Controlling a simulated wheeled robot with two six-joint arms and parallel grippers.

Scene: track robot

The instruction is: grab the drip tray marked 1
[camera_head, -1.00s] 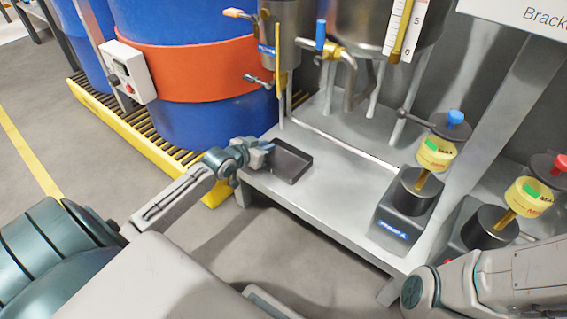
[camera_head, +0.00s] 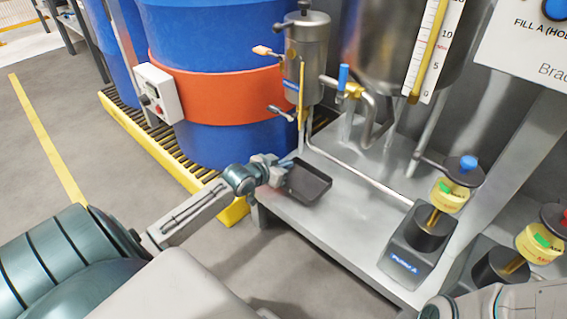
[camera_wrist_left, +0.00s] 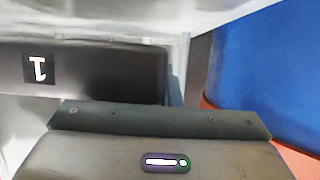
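The drip tray (camera_head: 317,183) is a dark, shallow rectangular tray on the left end of the grey metal bench. In the left wrist view its dark wall (camera_wrist_left: 105,75) carries a white "1" on a black label at the left. My left gripper (camera_head: 284,167) is at the tray's left edge, touching or very close to it. In the left wrist view a wide dark finger bar (camera_wrist_left: 160,119) lies across the lower part of the tray wall. Whether the fingers are closed on the wall is hidden. Only part of my right arm shows at the lower right; its gripper is out of view.
The metal bench (camera_head: 335,228) also holds a pump-like unit (camera_head: 415,240) with a yellow collar at the right. A small steel vessel (camera_head: 305,55) and pipes stand above and behind the tray. Blue drums (camera_head: 215,145) stand on a yellow-edged pallet (camera_head: 165,150) at the left.

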